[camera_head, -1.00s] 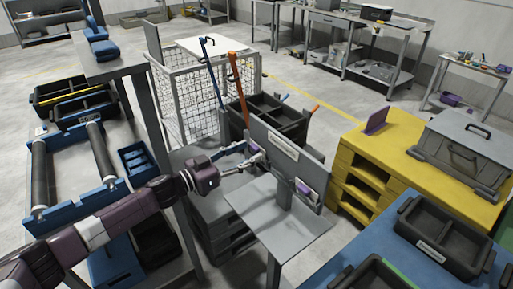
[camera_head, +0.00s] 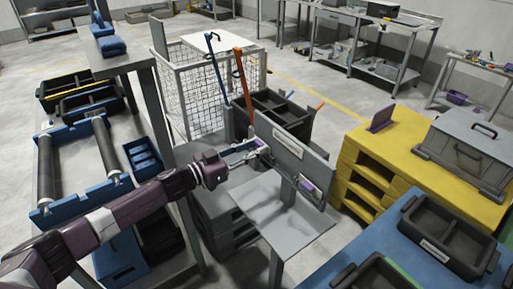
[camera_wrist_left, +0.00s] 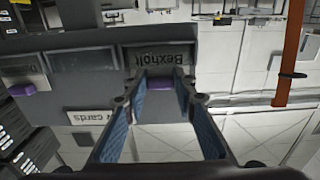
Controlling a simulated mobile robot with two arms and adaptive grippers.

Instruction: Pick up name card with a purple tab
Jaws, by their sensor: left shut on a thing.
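A grey upright card board (camera_head: 290,165) stands on a grey stand, with a white label on its face. My left gripper (camera_head: 262,148) reaches the board's left end. In the left wrist view, the board hangs upside down and the fingertips (camera_wrist_left: 160,84) are shut on the purple tab (camera_wrist_left: 160,83) of a name card. That card (camera_wrist_left: 158,57) reads "Bexholt" and sits in a clear slot. Another card with a purple tab (camera_wrist_left: 22,89) is in the slot at the far left; it also shows in the head view (camera_head: 309,190). The slot between looks empty. My right gripper is not seen.
A grey shelf (camera_head: 275,215) juts out below the board. A wire cage (camera_head: 190,90) and a dark bin with long-handled tools (camera_head: 270,115) stand behind. A yellow stand (camera_head: 410,165) and a blue table (camera_head: 400,255) with dark trays are to the right.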

